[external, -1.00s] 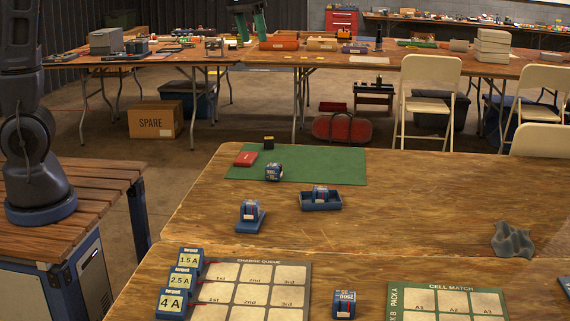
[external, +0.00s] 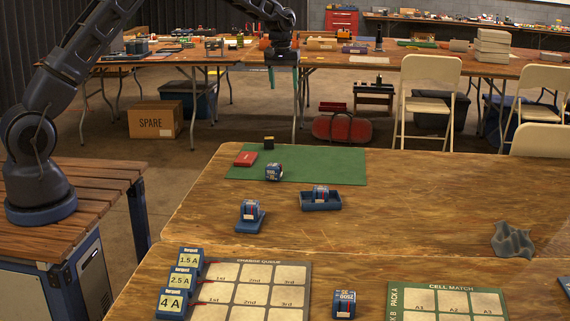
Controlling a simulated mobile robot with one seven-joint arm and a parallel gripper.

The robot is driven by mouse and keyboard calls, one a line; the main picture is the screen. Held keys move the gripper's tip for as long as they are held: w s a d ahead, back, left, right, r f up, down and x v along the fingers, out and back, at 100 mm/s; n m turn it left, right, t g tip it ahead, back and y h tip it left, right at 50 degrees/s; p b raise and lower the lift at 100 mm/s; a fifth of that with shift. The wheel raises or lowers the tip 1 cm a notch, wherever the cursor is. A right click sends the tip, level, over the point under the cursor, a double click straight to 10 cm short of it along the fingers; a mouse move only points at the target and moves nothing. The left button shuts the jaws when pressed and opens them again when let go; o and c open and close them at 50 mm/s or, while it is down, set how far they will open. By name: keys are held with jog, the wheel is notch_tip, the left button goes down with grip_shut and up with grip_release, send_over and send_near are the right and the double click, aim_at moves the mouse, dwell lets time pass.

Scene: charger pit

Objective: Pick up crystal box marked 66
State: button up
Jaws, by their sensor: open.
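I cannot read the number 66 on anything, so I cannot tell which thing is the crystal box. A small black box (external: 268,142) and a flat red box (external: 245,158) sit at the back left of the green mat (external: 310,160). My gripper (external: 275,78) hangs in the air above and behind the mat, high over the table. It is open, with nothing visible in it; one teal finger shows below the dark wrist.
Blue battery-like packs stand on the mat (external: 273,172), in a tray (external: 321,203), on a holder (external: 250,224) and near the front (external: 344,304). A grey wavy piece (external: 512,241) lies right. The table's middle right is clear.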

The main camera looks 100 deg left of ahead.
aim_at(269, 138)
jog(key=s+a+f+n, duration=0.1)
jog(key=s+a+f, duration=0.1)
jog(key=a+f, duration=0.2)
jog(key=s+a+f+n, duration=0.1)
jog(key=s+a+f, duration=0.2)
jog(key=a+f, duration=0.2)
jog(key=s+a+f+n, duration=0.1)
jog(key=s+a+f, duration=0.1)
jog(key=a+f, duration=0.3)
jog(key=shift+s+a+f+g, duration=0.1)
jog(key=shift+s+f+g, duration=0.1)
jog(key=shift+f, duration=0.3)
jog(key=shift+s+a+f+g, duration=0.1)
jog(key=shift+s+f, duration=0.05)
jog(key=shift+f, duration=0.3)
notch_tip(269, 138, down, 10)
jog(key=shift+w+d, duration=0.1)
jog(key=shift+w, duration=0.05)
jog(key=shift+c, duration=0.2)
jog(key=c, duration=1)
